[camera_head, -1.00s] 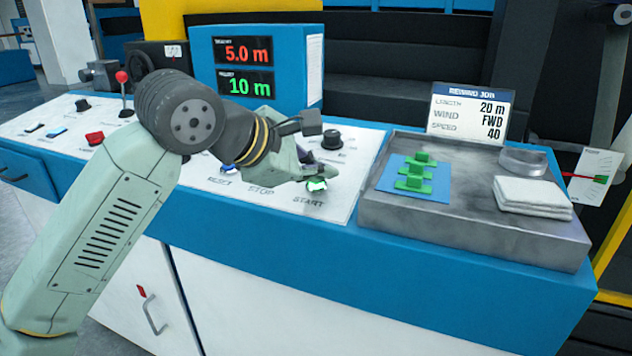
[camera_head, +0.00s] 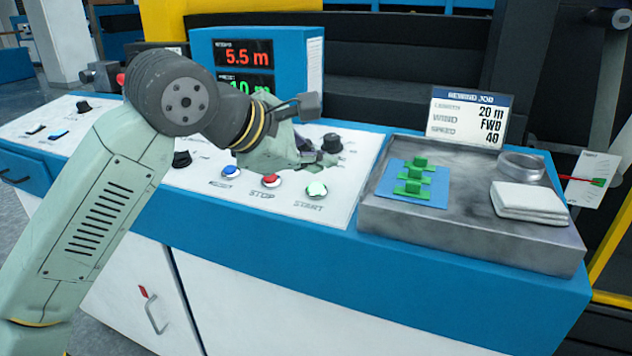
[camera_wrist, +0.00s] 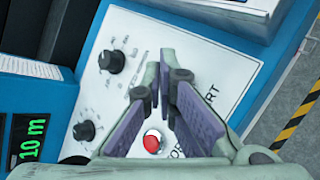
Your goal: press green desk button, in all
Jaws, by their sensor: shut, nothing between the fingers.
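The green desk button (camera_head: 317,189), above the START label, is in full view and looks lit pale green. My gripper (camera_head: 322,157) is above and behind it, apart from it, near a black knob. The gripper is shut with nothing held. In the wrist view its purple-padded fingers (camera_wrist: 163,95) point over the panel. The green button is not visible there, apparently hidden by the right finger. The red STOP button (camera_head: 271,181) sits left of the green one and also shows in the wrist view (camera_wrist: 152,143).
The blue RESET button (camera_head: 230,172) is farther left. A black knob (camera_head: 332,144) stands close to my gripper. A grey tray (camera_head: 470,238) on the right holds green pieces on a blue mat and white cloths (camera_head: 530,201). The display (camera_head: 245,53) reads 5.5 m.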

